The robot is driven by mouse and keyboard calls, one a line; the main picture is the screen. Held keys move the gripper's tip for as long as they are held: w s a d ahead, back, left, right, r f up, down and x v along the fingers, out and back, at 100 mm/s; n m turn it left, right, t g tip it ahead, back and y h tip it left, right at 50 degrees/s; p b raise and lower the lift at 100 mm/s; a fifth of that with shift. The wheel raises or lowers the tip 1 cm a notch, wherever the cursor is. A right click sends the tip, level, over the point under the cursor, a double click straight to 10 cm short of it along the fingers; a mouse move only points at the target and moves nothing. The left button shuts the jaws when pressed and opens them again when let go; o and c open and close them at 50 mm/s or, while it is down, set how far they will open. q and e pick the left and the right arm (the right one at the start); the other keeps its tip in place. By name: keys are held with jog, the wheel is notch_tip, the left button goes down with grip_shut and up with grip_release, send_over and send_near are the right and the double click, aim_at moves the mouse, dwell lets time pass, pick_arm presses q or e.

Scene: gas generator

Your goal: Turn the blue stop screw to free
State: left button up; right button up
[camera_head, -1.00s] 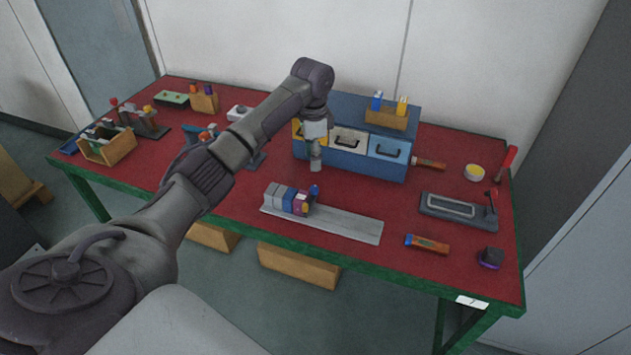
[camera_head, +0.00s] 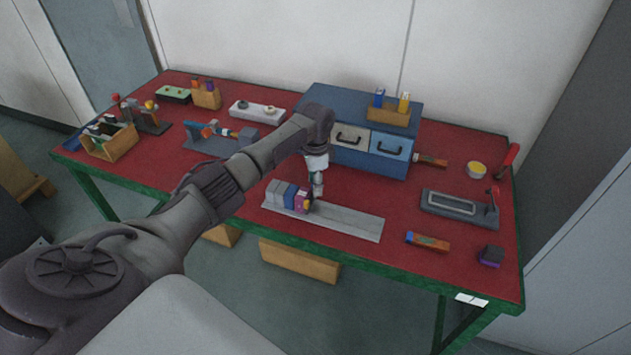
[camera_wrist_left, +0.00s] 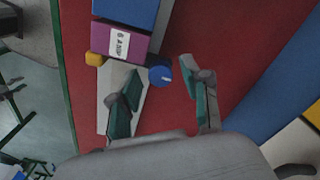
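The blue stop screw (camera_wrist_left: 161,75) shows in the left wrist view as a round blue knob with a small white mark. It sticks out from the side of the block assembly near its purple block (camera_wrist_left: 120,42). In the head view my gripper hides most or all of the screw. My left gripper (camera_wrist_left: 160,70) is open, its two fingers apart with the screw between and just ahead of the tips; I cannot tell whether they touch it. In the head view the left gripper (camera_head: 317,190) points down at the right end of the block assembly (camera_head: 287,196). My right gripper is not in view.
The assembly sits on a grey rail (camera_head: 350,222) on the red table (camera_head: 380,195). A blue drawer cabinet (camera_head: 350,100) stands close behind the gripper.

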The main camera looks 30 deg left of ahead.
pick_arm(q)
grip_shut()
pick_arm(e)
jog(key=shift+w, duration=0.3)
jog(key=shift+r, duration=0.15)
pick_arm(q)
jog(key=shift+r+n+p, duration=0.2)
jog(key=shift+n+p, duration=0.8)
jog(key=shift+p, duration=0.1)
jog(key=n+p, duration=0.2)
jog(key=n, duration=0.1)
jog(key=shift+p, duration=0.35)
jog(key=n+p, duration=0.2)
jog(key=n, duration=0.2)
jog(key=shift+w+f+n+p, duration=0.1)
jog(key=shift+n+p, duration=0.45)
jog(key=shift+n, duration=1.05)
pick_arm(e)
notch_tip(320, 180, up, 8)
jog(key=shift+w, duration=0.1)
